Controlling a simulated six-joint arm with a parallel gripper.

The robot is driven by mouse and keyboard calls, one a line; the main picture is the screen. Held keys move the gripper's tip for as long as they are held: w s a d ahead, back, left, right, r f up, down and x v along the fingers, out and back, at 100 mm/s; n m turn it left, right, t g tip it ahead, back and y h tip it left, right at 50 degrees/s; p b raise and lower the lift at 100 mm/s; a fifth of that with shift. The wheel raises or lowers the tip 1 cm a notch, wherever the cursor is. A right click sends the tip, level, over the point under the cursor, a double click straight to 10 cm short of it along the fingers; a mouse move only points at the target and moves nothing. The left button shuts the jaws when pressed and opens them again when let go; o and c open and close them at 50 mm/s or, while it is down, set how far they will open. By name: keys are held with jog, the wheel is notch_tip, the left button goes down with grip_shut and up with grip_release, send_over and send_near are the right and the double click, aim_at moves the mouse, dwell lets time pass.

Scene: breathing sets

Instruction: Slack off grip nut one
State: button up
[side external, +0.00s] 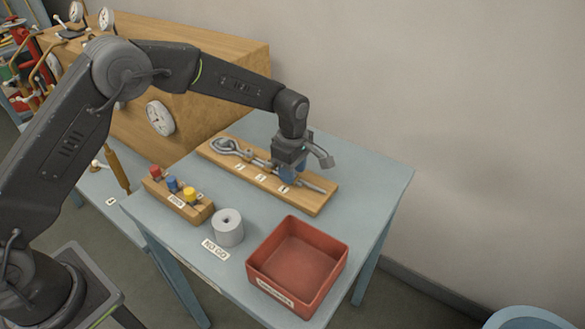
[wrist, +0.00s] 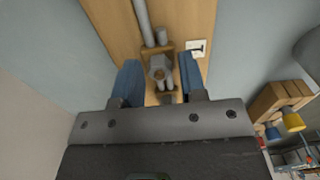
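A wooden board (side external: 318,205) on the table carries a grey metal rod assembly (side external: 315,186) with a ring at its far left end. Small white number labels (side external: 262,177) stand along its front edge, too small to read. My gripper (side external: 290,172) is low over the right part of the assembly, pointing down. In the wrist view my gripper (wrist: 160,80) has its two blue fingers apart, one on each side of a grey nut (wrist: 158,70), with gaps showing between. A brownish bracket lies around the nut, and one white label (wrist: 197,47) is beside it. Which number the nut bears cannot be told.
A red tray (side external: 330,268) stands at the table's front, apparently empty. A grey cylinder with a hole (side external: 229,240) and a wooden block with red, blue and yellow knobs (side external: 205,213) stand left of it. A wooden gauge cabinet (side external: 220,62) stands behind.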

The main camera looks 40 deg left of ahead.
jog(key=shift+o, duration=0.7)
jog(key=shift+r, duration=0.1)
notch_tip(320, 180, up, 14)
